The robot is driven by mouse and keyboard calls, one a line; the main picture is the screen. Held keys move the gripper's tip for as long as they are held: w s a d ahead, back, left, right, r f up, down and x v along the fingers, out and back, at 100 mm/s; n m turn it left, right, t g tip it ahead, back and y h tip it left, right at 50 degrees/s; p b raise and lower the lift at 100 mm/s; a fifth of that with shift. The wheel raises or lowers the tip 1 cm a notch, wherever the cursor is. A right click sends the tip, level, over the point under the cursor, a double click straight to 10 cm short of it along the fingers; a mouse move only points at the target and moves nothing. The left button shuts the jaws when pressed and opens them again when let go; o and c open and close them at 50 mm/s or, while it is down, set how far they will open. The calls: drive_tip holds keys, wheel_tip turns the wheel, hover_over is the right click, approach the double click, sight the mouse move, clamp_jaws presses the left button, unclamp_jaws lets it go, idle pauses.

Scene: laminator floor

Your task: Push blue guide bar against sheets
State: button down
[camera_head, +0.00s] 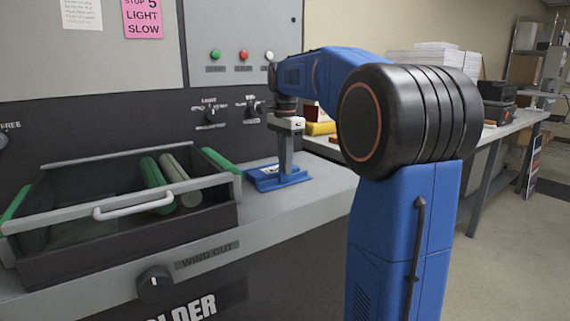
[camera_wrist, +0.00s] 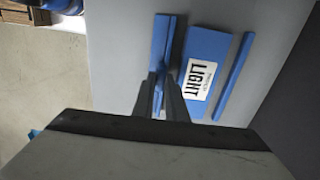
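The blue guide bar (camera_wrist: 163,40) is a long narrow strip on the grey surface in the wrist view. To its right is a blue bed with a white sheet marked LIGHT (camera_wrist: 198,80) on it, and a raised blue edge (camera_wrist: 235,78) on the bed's far side. A gap of grey surface shows between bar and bed. My gripper (camera_wrist: 162,76) points down with its fingers on either side of the bar's raised middle, close on it. In the head view my gripper (camera_head: 284,173) stands over the blue guide (camera_head: 265,180); the sheet is hard to make out there.
A dark tray with a white handle (camera_head: 133,206) and green and grey rollers (camera_head: 181,178) stands left of the guide. The control panel wall (camera_head: 130,130) rises close behind. A yellow item (camera_head: 321,128) lies behind my arm. Clear counter (camera_head: 300,205) lies in front.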

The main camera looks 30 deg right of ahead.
drive_tip(key=shift+w+a+r, duration=0.1)
drive_tip(key=shift+w, duration=2.45)
drive_tip(key=c, duration=1.8)
unclamp_jaws()
drive_tip(key=shift+w, duration=0.1)
drive_tip(key=shift+o, duration=0.2)
wheel_tip(320, 180, up, 17)
drive_tip(key=shift+r, duration=0.15)
